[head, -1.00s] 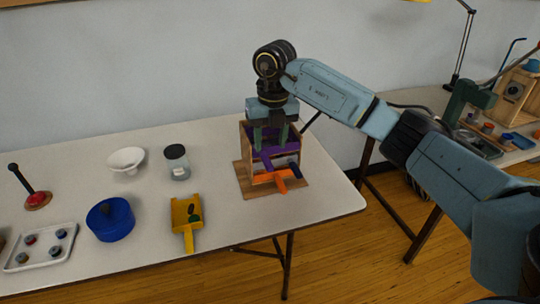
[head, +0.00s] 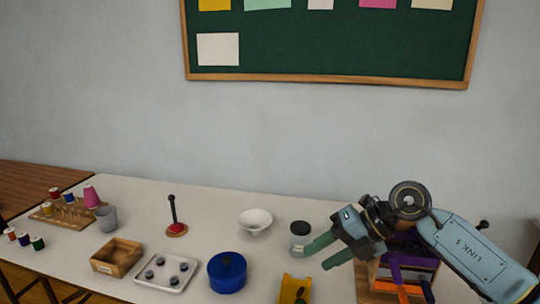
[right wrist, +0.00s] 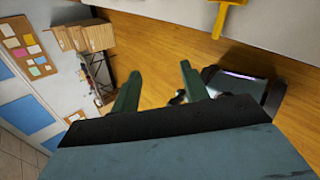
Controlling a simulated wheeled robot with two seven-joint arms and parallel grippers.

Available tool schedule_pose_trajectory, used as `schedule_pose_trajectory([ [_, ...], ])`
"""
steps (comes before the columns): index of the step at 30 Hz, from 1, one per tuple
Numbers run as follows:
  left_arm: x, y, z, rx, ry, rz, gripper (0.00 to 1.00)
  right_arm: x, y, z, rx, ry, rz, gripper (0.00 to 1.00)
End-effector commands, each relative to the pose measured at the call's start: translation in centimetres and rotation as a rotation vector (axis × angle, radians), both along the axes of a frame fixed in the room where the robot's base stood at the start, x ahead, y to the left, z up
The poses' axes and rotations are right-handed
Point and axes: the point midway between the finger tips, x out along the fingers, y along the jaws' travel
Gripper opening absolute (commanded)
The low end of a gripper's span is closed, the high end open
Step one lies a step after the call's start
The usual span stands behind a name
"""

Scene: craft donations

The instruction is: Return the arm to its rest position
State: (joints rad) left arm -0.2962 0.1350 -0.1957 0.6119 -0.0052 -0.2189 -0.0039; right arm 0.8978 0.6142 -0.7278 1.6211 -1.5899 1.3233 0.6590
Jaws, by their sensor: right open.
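My right arm comes in from the right in the head view. My right gripper (head: 316,254) is open and empty, tilted with its two green fingers pointing left, above the table's right part. It is in front of a wooden box (head: 366,283) with purple and orange parts, which my arm partly covers. The right wrist view shows the open fingers of the right gripper (right wrist: 160,90) with nothing between them, over the wooden floor. My left gripper is not in view.
The white table (head: 160,200) holds a glass jar (head: 299,240), a white bowl (head: 255,220), a blue pot (head: 227,274), a yellow scoop (head: 295,290), a tray of knobs (head: 166,285), an open wooden box (head: 117,258) and a thread rack (head: 70,212). A green board (head: 330,45) hangs behind.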

Motion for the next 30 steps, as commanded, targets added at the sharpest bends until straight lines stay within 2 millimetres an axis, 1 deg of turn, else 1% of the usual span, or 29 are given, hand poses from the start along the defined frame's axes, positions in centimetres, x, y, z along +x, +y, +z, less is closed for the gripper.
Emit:
schedule_pose_trajectory([
  [1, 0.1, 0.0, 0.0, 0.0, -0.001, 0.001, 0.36, -1.0, 2.7, 0.3, 0.142, -0.011, 0.013, 0.45],
  [3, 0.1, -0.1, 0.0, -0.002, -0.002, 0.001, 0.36, -2.0, 5.5, 1.7, 0.34, -0.03, 0.002, 0.45],
  [6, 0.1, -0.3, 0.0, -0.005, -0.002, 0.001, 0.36, -3.1, 8.0, 4.2, 0.613, -0.04, -0.059, 0.45],
  [8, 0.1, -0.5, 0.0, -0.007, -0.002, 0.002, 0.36, -3.4, 8.6, 5.7, 0.77, -0.037, -0.12, 0.45],
  [10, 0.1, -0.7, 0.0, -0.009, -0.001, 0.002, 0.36, -3.4, 8.5, 7.3, 0.941, -0.026, -0.217, 0.45],
  [12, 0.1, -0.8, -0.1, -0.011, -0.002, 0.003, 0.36, -3.2, 7.6, 8.4, 1.097, -0.006, -0.335, 0.45],
  [14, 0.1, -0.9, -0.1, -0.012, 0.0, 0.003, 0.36, -2.9, 6.3, 8.9, 1.216, 0.019, -0.456, 0.45],
  [15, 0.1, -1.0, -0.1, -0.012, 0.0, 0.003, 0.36, -2.6, 5.2, 8.9, 1.286, 0.039, -0.543, 0.45],
  [17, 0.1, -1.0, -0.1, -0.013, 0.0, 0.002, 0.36, -2.3, 3.4, 8.5, 1.378, 0.075, -0.687, 0.45],
  [20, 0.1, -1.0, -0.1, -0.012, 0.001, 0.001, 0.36, -1.9, -0.1, 6.3, 1.486, 0.151, -0.952, 0.45],
  [21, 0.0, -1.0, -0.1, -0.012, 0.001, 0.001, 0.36, -2.0, -1.5, 5.1, 1.515, 0.189, -1.065, 0.45],
  [23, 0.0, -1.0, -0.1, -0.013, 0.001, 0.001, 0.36, -2.3, -3.6, 2.8, 1.537, 0.248, -1.239, 0.45],
  [24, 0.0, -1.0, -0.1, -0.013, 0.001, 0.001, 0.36, -2.8, -4.8, 1.0, 1.537, 0.292, -1.358, 0.45],
  [26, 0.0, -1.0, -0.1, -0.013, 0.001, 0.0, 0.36, -4.0, -6.6, -1.9, 1.518, 0.364, -1.537, 0.45],
  [27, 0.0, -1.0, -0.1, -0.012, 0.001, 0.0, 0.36, -5.0, -7.7, -4.0, 1.493, 0.416, -1.655, 0.45],
  [29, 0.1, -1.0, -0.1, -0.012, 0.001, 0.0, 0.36, -7.0, -9.0, -7.1, 1.434, 0.501, -1.829, 0.45],
  [30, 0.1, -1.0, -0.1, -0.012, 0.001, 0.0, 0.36, -8.6, -9.6, -9.2, 1.38, 0.558, -1.938, 0.45],
])
